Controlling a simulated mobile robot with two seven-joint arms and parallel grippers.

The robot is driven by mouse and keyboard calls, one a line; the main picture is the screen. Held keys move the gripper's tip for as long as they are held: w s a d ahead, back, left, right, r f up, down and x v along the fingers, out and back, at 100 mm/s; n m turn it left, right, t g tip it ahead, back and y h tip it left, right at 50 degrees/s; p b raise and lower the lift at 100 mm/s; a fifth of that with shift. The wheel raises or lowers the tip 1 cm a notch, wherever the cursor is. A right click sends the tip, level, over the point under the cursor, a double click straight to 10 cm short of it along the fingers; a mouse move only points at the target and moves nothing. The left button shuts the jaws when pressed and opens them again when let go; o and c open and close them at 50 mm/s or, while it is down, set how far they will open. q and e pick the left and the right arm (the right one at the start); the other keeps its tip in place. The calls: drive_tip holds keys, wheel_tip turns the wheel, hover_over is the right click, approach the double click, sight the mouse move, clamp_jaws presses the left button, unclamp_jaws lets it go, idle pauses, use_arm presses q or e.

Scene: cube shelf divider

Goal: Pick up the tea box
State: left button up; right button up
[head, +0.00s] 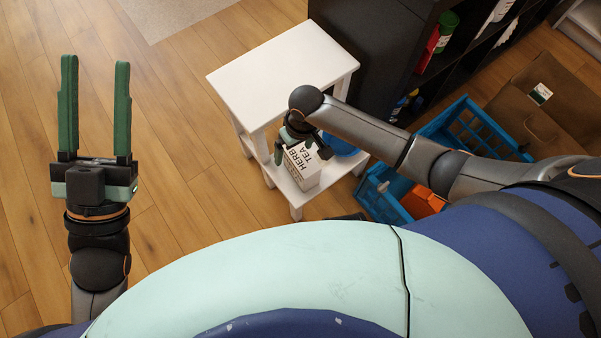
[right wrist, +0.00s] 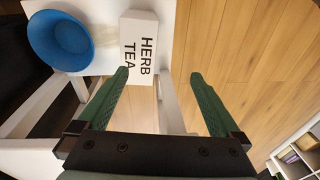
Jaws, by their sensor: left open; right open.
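The tea box (head: 304,168) is white with "HERB TEA" in black letters. It stands on the lower shelf of a small white side table (head: 284,62). In the right wrist view the tea box (right wrist: 139,45) lies ahead of the fingers, nearer the left finger. My right gripper (head: 283,146) is open and empty beside the box, partly covering it in the head view; its fingers (right wrist: 160,85) show apart in the wrist view. My left gripper (head: 95,62) is open and empty over the wooden floor at the left.
A blue bowl (right wrist: 60,40) stands beside the tea box on the lower shelf. The white table top is above that shelf. A blue crate (head: 384,192) with an orange thing in it and a dark shelf unit (head: 375,40) are at the right. The floor at the left is clear.

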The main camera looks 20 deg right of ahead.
sight(301, 158)
drive_tip(key=shift+w+d+f+g+h+b, duration=0.15)
drive_tip(key=shift+w+d+f+h+b, duration=0.15)
drive_tip(key=shift+w+d+f+b, duration=0.15)
drive_tip(key=shift+w+d+f+g+h+b, duration=0.2)
drive_tip(key=shift+d+f+h+b, duration=0.15)
drive_tip(key=shift+d, duration=0.2)
drive_tip(key=shift+d+f, duration=0.2)
drive_tip(key=shift+f, duration=0.05)
wheel_tip(301, 158, down, 7)
drive_tip(key=b, duration=0.4)
drive_tip(key=shift+w+r, duration=0.1)
drive_tip(key=shift+r, duration=0.05)
wheel_tip(301, 158, down, 5)
drive_tip(key=b, duration=0.4)
drive_tip(key=shift+w, duration=0.1)
use_arm(q)
wheel_tip(301, 158, down, 8)
drive_tip(key=s+d+m+h, duration=0.1)
drive_tip(key=s+m+h, duration=0.1)
drive_tip(key=h, duration=0.1)
drive_tip(key=shift+s+d+r+g, duration=0.2)
drive_tip(key=shift+s+r+g, duration=0.05)
drive_tip(key=shift+g, duration=0.05)
drive_tip(key=shift+r, duration=0.1)
use_arm(e)
drive_tip(key=c, duration=1.4)
